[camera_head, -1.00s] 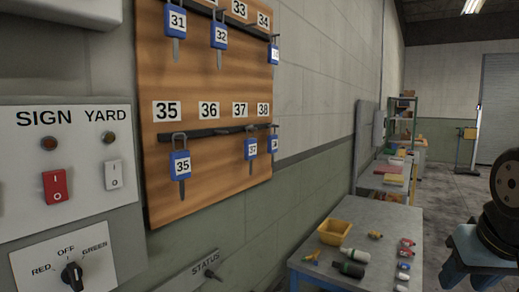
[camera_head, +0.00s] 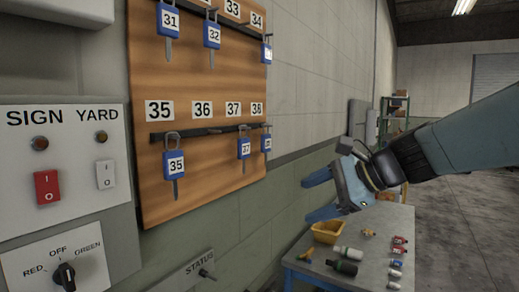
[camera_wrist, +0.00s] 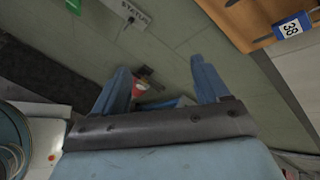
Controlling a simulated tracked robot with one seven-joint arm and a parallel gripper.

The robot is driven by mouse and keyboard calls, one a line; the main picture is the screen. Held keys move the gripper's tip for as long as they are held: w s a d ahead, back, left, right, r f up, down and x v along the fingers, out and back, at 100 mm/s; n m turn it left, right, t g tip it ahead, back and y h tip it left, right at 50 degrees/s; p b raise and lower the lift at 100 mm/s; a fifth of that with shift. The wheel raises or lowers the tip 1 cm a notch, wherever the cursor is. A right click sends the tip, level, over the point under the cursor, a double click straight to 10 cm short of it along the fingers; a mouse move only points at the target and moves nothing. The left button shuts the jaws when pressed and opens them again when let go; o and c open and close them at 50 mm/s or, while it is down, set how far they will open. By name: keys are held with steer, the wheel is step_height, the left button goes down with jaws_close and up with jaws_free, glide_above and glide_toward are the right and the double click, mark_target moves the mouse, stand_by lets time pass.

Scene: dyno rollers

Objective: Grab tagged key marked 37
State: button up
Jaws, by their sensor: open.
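The key with the blue tag marked 37 (camera_head: 244,148) hangs on the lower rail of the wooden key board (camera_head: 205,190), under the printed number 37. My gripper (camera_head: 312,196) is open and empty, to the right of the board and above the workbench, apart from the key. In the wrist view my gripper's blue fingers (camera_wrist: 160,80) are spread with no key between them. That view shows the blue tag marked 38 (camera_wrist: 292,26) at the upper right; tag 37 is not visible there.
Tag 35 (camera_head: 173,164) and tag 38 (camera_head: 266,143) hang on the same rail, with 38 close beside 37. The switch panel (camera_head: 60,215) is at the left. Below my gripper, the workbench (camera_head: 345,272) holds a yellow bin (camera_head: 327,231) and several bottles.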

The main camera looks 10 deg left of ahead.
mark_target(246, 142)
steer(key=w+a+r+m+t+y, duration=0.3)
steer(key=w+a+r+m+y, duration=0.4)
steer(key=w+m, duration=0.3)
steer(key=shift+h, duration=0.6)
steer(key=x, duration=0.9)
steer(key=r+x, duration=0.1)
steer(key=x, duration=0.3)
steer(key=shift+w+a+r, duration=0.1)
steer(key=shift+w+a, duration=0.05)
steer(key=shift+w, duration=0.05)
steer(key=shift+c, duration=0.4)
steer(key=c, duration=1)
steer(key=shift+o, duration=0.2)
steer(key=shift+r, duration=0.15)
